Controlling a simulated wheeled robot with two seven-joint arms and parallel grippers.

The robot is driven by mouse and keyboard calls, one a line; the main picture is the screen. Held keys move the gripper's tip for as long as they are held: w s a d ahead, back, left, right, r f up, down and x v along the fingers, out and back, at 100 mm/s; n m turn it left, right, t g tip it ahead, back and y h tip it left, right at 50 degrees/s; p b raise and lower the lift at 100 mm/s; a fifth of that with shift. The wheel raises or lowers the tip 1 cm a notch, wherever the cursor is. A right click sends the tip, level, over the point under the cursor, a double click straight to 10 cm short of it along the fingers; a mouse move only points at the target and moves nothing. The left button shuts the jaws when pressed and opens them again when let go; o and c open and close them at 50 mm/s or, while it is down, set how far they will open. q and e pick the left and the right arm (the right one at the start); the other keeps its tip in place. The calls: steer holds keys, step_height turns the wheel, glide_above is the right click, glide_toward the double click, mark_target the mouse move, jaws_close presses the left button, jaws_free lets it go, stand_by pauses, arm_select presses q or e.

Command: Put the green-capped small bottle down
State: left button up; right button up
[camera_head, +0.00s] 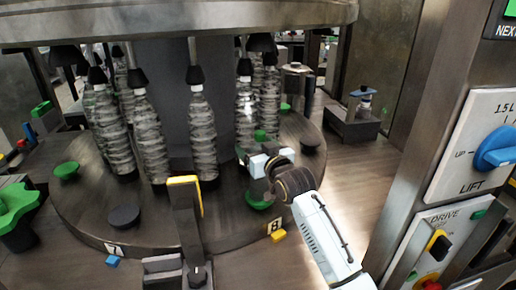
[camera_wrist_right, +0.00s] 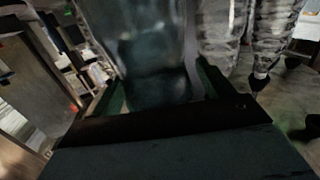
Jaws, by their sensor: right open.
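The small bottle shows its green cap (camera_head: 260,135) just above my right gripper (camera_head: 256,162) in the head view. The gripper hides most of its body. A green pad (camera_head: 258,204) lies just below, near the number 8 mark on the round table; whether the bottle touches it is hidden. In the right wrist view the blurred, clear bottle body (camera_wrist_right: 155,60) stands between the two fingers of the gripper (camera_wrist_right: 160,90). The jaws are open around the bottle. My left gripper is out of view.
Several grey-patterned bottles (camera_head: 203,130) stand under black heads on the round table (camera_head: 225,225), close behind and left of the gripper. A yellow-topped post (camera_head: 185,190) stands at the front. A control panel (camera_head: 480,150) with a blue knob is at the right.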

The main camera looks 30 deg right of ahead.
steer(key=shift+r, duration=0.2)
steer(key=s+b, duration=0.1)
steer(key=s, duration=1.1)
steer(key=shift+a+r, duration=0.2)
steer(key=shift+r, duration=0.05)
